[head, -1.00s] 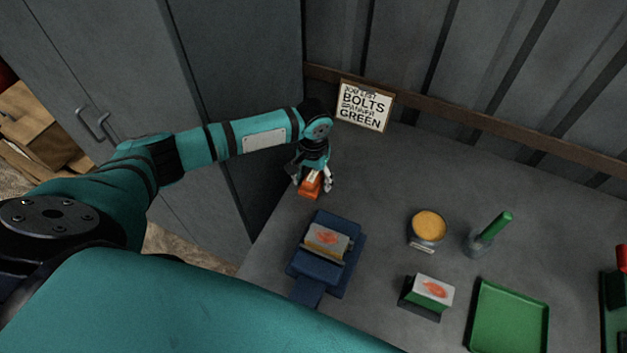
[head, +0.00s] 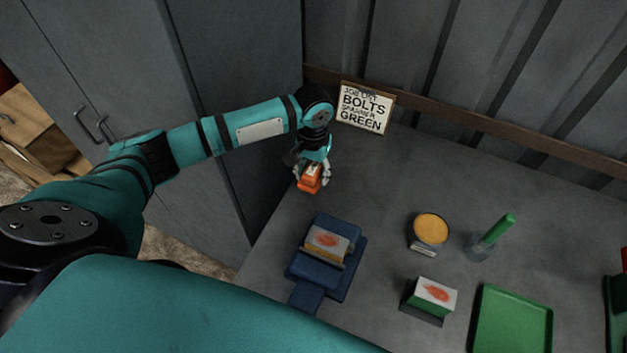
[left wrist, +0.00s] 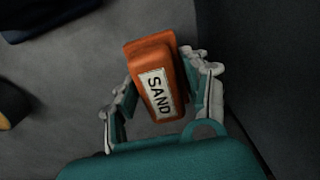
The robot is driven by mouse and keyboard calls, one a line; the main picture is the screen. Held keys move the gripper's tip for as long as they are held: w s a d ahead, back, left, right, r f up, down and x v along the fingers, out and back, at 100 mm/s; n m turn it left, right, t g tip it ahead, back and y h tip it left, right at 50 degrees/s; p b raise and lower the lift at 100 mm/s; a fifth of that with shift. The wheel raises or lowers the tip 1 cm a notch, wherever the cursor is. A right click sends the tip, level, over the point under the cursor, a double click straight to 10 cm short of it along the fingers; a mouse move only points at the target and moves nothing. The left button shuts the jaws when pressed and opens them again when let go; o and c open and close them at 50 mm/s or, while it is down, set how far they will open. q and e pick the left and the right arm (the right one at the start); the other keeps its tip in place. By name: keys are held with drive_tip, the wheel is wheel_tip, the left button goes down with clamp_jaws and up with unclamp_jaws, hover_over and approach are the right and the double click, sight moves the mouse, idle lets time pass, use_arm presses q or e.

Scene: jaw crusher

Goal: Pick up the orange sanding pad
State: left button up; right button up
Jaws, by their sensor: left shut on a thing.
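The orange sanding pad (head: 311,180) is in my left gripper (head: 313,176), near the left back of the grey bench in the head view. In the left wrist view the pad (left wrist: 168,62) shows a white label reading "SAND". The fingers of my left gripper (left wrist: 163,92) are on both sides of it, shut on it. The pad appears to be a little above the bench top. My right gripper is not in view.
A blue vise-like block (head: 342,279) stands in front of the pad. A sign (head: 366,107) leans at the back.

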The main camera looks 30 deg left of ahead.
use_arm(q)
drive_tip(key=s, duration=0.5)
drive_tip(key=s+a+b, duration=0.1)
drive_tip(key=s, duration=0.4)
drive_tip(key=s+r+b, duration=0.1)
drive_tip(key=s, duration=0.5)
drive_tip(key=shift+a+r, duration=0.1)
drive_tip(key=shift+a, duration=0.25)
drive_tip(key=o, duration=0.7)
drive_tip(key=shift+c, duration=0.2)
drive_tip(key=c, duration=0.4)
drive_tip(key=shift+c, duration=0.3)
